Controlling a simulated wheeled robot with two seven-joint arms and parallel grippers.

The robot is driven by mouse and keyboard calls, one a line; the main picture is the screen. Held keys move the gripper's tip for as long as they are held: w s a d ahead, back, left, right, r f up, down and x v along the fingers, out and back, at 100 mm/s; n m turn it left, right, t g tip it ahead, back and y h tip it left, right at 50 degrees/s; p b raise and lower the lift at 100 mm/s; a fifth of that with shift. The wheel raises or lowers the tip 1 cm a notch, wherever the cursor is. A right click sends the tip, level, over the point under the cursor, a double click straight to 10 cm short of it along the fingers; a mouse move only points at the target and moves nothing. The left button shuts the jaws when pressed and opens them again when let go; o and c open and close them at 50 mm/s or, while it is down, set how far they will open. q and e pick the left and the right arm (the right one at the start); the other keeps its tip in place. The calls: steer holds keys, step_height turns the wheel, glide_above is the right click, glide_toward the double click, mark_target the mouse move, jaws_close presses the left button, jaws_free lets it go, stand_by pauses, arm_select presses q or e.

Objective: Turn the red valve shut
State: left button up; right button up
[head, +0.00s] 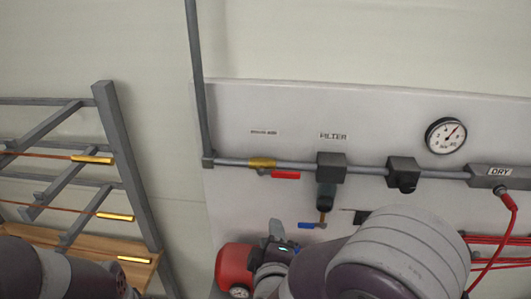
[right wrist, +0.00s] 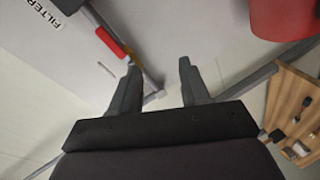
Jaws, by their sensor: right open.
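The red valve handle (head: 286,175) sits on a yellow valve body (head: 262,162) on the grey pipe of the wall panel. The handle lies roughly along the pipe, pointing right. My right gripper (head: 277,231) is below the handle and apart from it in the head view, partly hidden by my arm. In the right wrist view my right gripper (right wrist: 156,66) is open, with nothing between its fingers. The red handle (right wrist: 110,42) shows there to the upper left, beyond the left finger. My left arm shows at the lower left of the head view, but its gripper does not.
Right of the valve are a filter (head: 326,168) with a blue handle (head: 307,226) below, and a dial gauge (head: 445,135). A red vessel (head: 233,267) with a gauge stands low beside my gripper. A grey rack (head: 128,165) stands left.

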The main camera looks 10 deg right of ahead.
mark_target(287, 177)
steer(key=w+d+r+n+t+h+p, duration=0.1)
steer(key=w+d+r+n+t+h, duration=0.15)
steer(key=r, duration=0.35)
steer(key=p+x, duration=0.1)
steer(key=x, duration=0.2)
steer(key=f+p+x, duration=0.1)
steer(key=x, duration=0.6)
steer(key=shift+d+f+p, duration=0.3)
steer(key=shift+d+p, duration=0.1)
steer(key=shift+d, duration=0.05)
steer(key=shift+w+n, duration=0.25)
steer(key=shift+s+r, duration=0.15)
steer(key=shift+r, duration=0.05)
steer(key=shift+f, duration=0.1)
steer(key=shift+w, duration=0.3)
steer(key=shift+c, duration=1.2)
arm_select(q)
steer(key=r, duration=0.4)
steer(key=shift+w, duration=0.25)
arm_select(e)
steer(key=shift+w+d+f, duration=0.1)
jaws_close()
